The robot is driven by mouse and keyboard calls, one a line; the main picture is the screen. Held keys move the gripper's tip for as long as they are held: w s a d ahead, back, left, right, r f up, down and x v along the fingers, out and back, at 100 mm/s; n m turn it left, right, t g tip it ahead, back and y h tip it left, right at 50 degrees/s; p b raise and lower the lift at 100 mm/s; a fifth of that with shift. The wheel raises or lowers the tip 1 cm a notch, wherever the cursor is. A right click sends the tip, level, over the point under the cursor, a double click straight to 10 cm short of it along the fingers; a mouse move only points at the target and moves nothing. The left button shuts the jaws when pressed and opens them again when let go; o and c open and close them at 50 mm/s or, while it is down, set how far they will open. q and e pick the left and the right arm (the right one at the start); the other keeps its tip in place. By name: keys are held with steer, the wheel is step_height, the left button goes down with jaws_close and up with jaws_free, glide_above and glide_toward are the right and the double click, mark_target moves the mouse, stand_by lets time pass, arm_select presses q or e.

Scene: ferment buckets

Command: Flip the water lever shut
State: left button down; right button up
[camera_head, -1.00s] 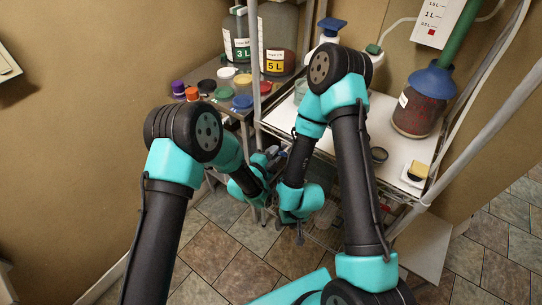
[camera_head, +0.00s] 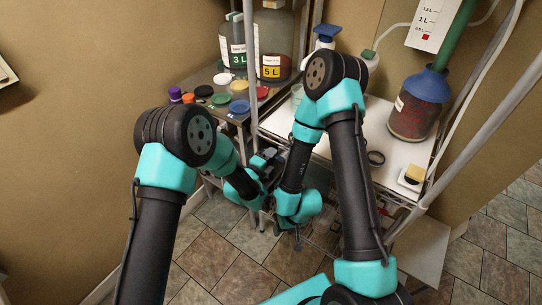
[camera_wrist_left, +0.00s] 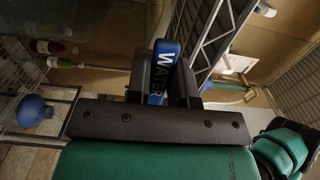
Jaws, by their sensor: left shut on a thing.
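The water lever (camera_wrist_left: 165,58) is a blue handle with white "WATER" lettering, seen in the left wrist view. It lies between the two dark fingers of my left gripper (camera_wrist_left: 164,82), which is shut on it. In the head view my left gripper (camera_head: 268,160) is low beside the shelf legs, and the lever cannot be made out there. My right gripper (camera_head: 298,240) hangs below the white shelf top, small and partly hidden by its own arm; its jaws are not clear.
A side table (camera_head: 212,88) holds coloured lids and large jugs labelled 3 L (camera_head: 233,60) and 5 L (camera_head: 271,72). The white shelf top (camera_head: 385,145) carries a blue-collared jug (camera_head: 415,118) and a yellow sponge (camera_head: 413,174). Metal shelf posts and wire racks crowd my left gripper.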

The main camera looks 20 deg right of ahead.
arm_select(q)
steer(key=c, duration=1)
jaws_free()
steer(key=shift+a, duration=0.1)
steer(key=v, duration=1.7)
steer(key=shift+s+a, duration=0.1)
steer(key=shift+s, duration=0.05)
steer(key=a+f+n+g+y, duration=0.1)
steer(key=a+f+n+y, duration=0.4)
steer(key=a+n, duration=0.4)
steer(key=a+f+n+g+y, duration=0.1)
steer(key=a+f+n+y, duration=0.2)
steer(key=a+f+n, duration=0.55)
steer(key=s+a+f+n+g+y, duration=0.1)
steer(key=s+a+n+g, duration=0.2)
steer(key=s+a+n, duration=0.3)
steer(key=s+a+f+n+g+y, duration=0.1)
steer(key=s+a+n+g+y, duration=0.1)
steer(key=s+a+n, duration=0.4)
steer(key=a+n+g, duration=0.1)
steer(key=a+n, duration=0.1)
steer(key=a, duration=0.2)
steer(key=shift+a+f+y, duration=0.3)
steer(key=shift+a, duration=0.1)
